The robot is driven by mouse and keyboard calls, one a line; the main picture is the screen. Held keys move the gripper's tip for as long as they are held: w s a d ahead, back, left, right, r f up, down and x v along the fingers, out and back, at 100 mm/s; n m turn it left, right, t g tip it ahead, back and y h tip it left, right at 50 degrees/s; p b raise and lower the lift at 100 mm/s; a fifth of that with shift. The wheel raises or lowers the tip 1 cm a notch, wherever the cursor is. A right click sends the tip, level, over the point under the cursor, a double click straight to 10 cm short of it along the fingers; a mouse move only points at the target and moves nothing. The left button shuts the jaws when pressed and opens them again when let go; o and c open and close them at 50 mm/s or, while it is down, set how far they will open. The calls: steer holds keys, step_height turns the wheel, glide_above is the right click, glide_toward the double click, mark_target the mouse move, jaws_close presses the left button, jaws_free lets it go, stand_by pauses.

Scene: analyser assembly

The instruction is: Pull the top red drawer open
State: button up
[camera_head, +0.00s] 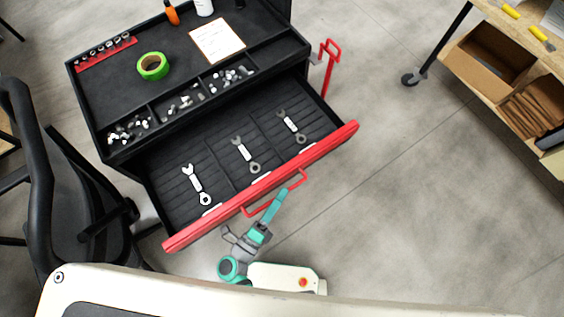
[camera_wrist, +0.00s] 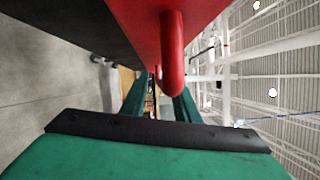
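The top red drawer stands far out of the black tool chest, its red front (camera_head: 325,143) toward me. Wrenches lie on its dark ribbed floor. A red bar handle (camera_head: 262,212) juts from the front; it also shows large in the wrist view (camera_wrist: 172,65). My gripper (camera_head: 275,203) is at this handle, its teal fingers reaching across the bar. In the wrist view the fingers (camera_wrist: 160,98) lie on both sides of the handle with a narrow gap and look shut on it. The exact contact is partly hidden by the handle's near end.
On the chest top (camera_head: 115,80) are green tape (camera_head: 153,66), a paper sheet (camera_head: 217,40) and a row of sockets (camera_head: 105,52). A black chair (camera_head: 70,190) stands close at the left. A workbench with cardboard boxes (camera_head: 490,55) is at the upper right. The floor (camera_head: 420,200) right of the drawer is clear.

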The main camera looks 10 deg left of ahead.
steer(key=v, duration=0.9)
stand_by(0.4)
